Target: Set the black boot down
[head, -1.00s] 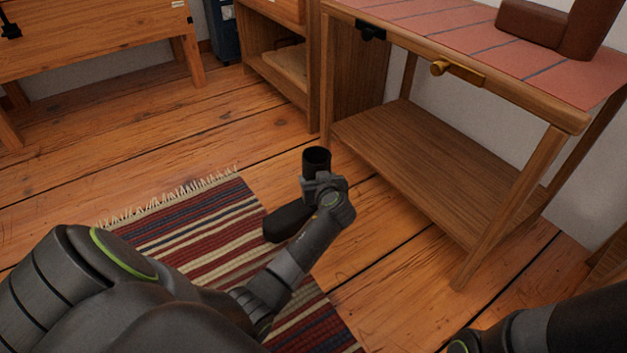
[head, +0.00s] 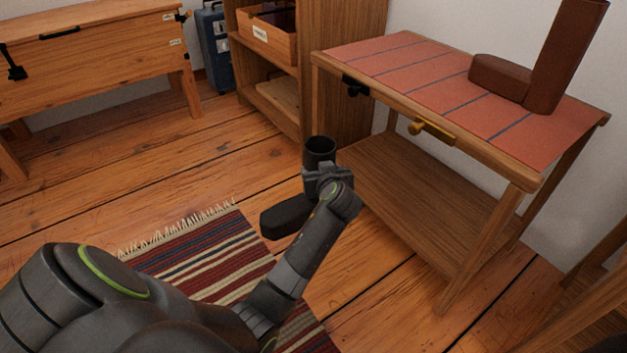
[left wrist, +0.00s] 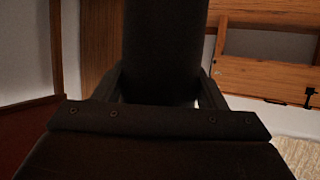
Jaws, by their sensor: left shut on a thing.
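The black boot (head: 287,217) is upright in the head view, its open top facing up and its toe pointing lower left. My left gripper (head: 322,172) is shut on its shaft, below the rim. The boot appears over the floor near the rug's far right corner; I cannot tell its height above the floor. In the left wrist view the dark boot shaft (left wrist: 165,45) stands between the two fingers of my left gripper (left wrist: 160,92). My right gripper is not in view.
A wooden table (head: 425,185) with a red tiled top and lower shelf stands to the right. A brown boot (head: 545,75) stands on it. A striped rug (head: 205,255) lies on the plank floor. A wooden chest (head: 90,60) and a shelf unit (head: 345,60) stand behind.

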